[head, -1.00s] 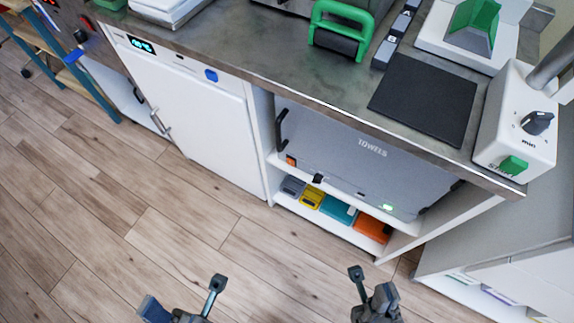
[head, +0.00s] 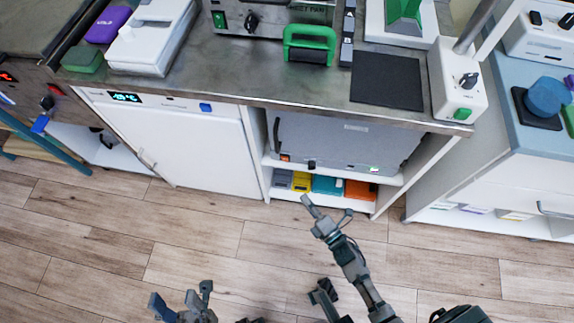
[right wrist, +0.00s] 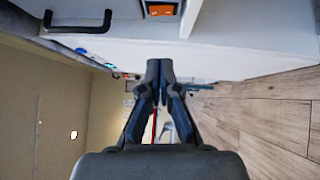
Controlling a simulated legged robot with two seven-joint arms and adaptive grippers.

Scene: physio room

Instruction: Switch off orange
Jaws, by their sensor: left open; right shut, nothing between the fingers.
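A small orange rocker switch (head: 285,158) sits at the lower left of the grey TOWELS cabinet front (head: 340,145). In the right wrist view the orange switch (right wrist: 160,9) shows at the top edge, in a dark frame on a pale face, partly cut off. My right gripper (head: 307,201) is shut and empty, below and a little right of the switch in the head view, in front of the lower shelf. Its closed fingertips (right wrist: 160,66) point along the unit, apart from the switch. My left gripper (head: 181,295) is open and empty over the floor at the bottom.
A dark knob (head: 311,165) and a green-lit switch (head: 374,169) share the cabinet's lower edge. Coloured boxes, including an orange one (head: 360,190), fill the shelf below. A white fridge (head: 185,150) stands to the left. The worktop (head: 230,80) overhangs above. The wooden floor in front is clear.

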